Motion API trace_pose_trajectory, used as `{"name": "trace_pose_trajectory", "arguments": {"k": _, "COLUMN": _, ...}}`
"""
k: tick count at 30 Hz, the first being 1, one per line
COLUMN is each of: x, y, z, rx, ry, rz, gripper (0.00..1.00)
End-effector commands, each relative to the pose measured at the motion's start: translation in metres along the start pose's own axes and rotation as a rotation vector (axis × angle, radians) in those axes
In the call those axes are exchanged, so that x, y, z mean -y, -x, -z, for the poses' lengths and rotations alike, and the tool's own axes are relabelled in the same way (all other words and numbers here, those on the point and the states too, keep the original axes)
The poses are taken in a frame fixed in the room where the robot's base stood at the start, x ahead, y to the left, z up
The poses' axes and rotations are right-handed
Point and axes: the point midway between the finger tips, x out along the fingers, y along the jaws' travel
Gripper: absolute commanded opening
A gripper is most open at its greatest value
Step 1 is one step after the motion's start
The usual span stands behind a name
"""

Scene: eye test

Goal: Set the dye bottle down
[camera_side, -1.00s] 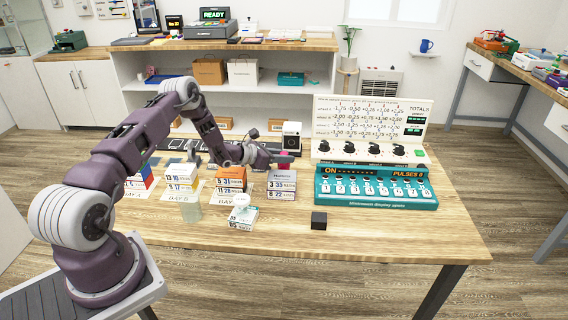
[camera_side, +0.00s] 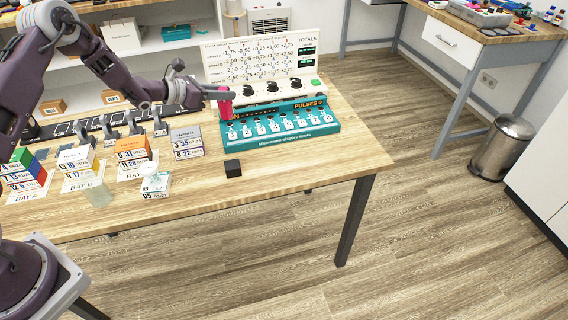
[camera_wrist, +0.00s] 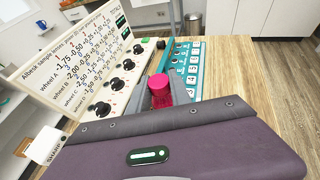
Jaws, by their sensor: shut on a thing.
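The dye bottle (camera_side: 225,106) is bright pink and looks upright in the side view. My gripper (camera_side: 222,93) is shut on its upper part. The bottle is at the left end of the teal pulse panel (camera_side: 275,125), in front of the white dial panel's (camera_side: 243,97) left side. In the wrist view the pink bottle (camera_wrist: 160,92) shows between my fingers, with the white panel to its left and the teal panel to its right. My fingers hide part of it. I cannot tell whether its base touches anything.
A black cube (camera_side: 233,168) stands on the wooden table (camera_side: 340,155), in front of the teal panel. Labelled blocks (camera_side: 133,152), a pale translucent cylinder (camera_side: 97,192) and a small whitish jar (camera_side: 153,180) stand on the left. The table's right end is clear.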

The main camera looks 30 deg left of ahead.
Motion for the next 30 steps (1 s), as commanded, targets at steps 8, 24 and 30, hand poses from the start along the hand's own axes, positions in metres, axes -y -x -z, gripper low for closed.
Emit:
{"name": "trace_pose_trajectory", "arguments": {"k": 8, "x": 0.152, "y": -0.061, "z": -0.027, "rx": 0.001, "ry": -0.107, "rz": 0.255, "gripper": 0.0}}
{"name": "trace_pose_trajectory", "arguments": {"k": 24, "x": 0.202, "y": -0.1, "z": 0.034, "rx": 0.0, "ry": -0.138, "rz": 0.336, "gripper": 0.0}}
{"name": "trace_pose_trajectory", "arguments": {"k": 30, "x": 0.202, "y": -0.111, "z": 0.061, "rx": 0.001, "ry": -0.141, "rz": 0.334, "gripper": 0.0}}
